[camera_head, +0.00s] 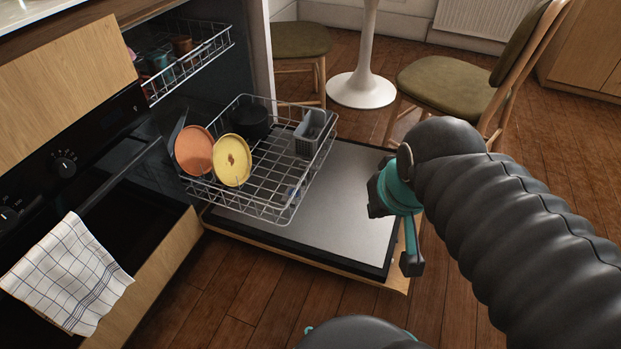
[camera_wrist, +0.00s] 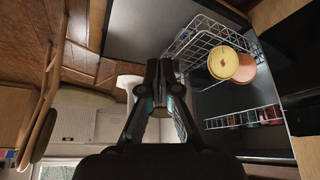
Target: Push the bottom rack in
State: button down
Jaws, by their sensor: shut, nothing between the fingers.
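The bottom rack (camera_head: 311,168) is a grey wire basket pulled out of the dishwasher over its lowered door (camera_head: 345,205). It holds an orange plate (camera_head: 193,151), a yellow plate (camera_head: 229,160), a dark pot (camera_head: 250,121) and a grey cutlery basket (camera_head: 309,133). My gripper (camera_head: 411,264) is shut and empty, to the right of the rack near the door's outer edge, apart from the rack. In the wrist view my gripper (camera_wrist: 160,66) points up with its fingers together, and the bottom rack (camera_wrist: 203,39) shows to its right.
The upper rack (camera_head: 190,66), with several cups, also sticks out partway. An oven with a checked towel (camera_head: 66,273) stands at left. Two chairs (camera_head: 444,84) and a white table base (camera_head: 361,88) stand behind the door. Wooden floor is clear in front of the door.

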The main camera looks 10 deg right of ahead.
jog(key=w+d+f+m+g+y+b, duration=0.1)
jog(key=w+f+g, duration=0.1)
jog(key=f, duration=0.3)
jog(key=w+d+f+m+g+b, duration=0.1)
jog(key=w+f+m+b, duration=0.15)
jog(key=f, duration=0.25)
jog(key=m+t+y+b, duration=0.2)
jog(key=m+y, duration=0.5)
jog(key=m, duration=1.3)
send_near(294, 200)
jog(key=b+x, duration=0.1)
jog(key=x, duration=0.2)
jog(key=b+x, duration=0.1)
jog(key=x, duration=0.1)
jog(key=shift+s+f+b, duration=0.25)
jog(key=shift+s+b, duration=0.05)
jog(key=shift+s, duration=0.05)
jog(key=shift+w+a, duration=0.3)
jog(key=shift+a, duration=0.15)
jog(key=shift+w, duration=0.1)
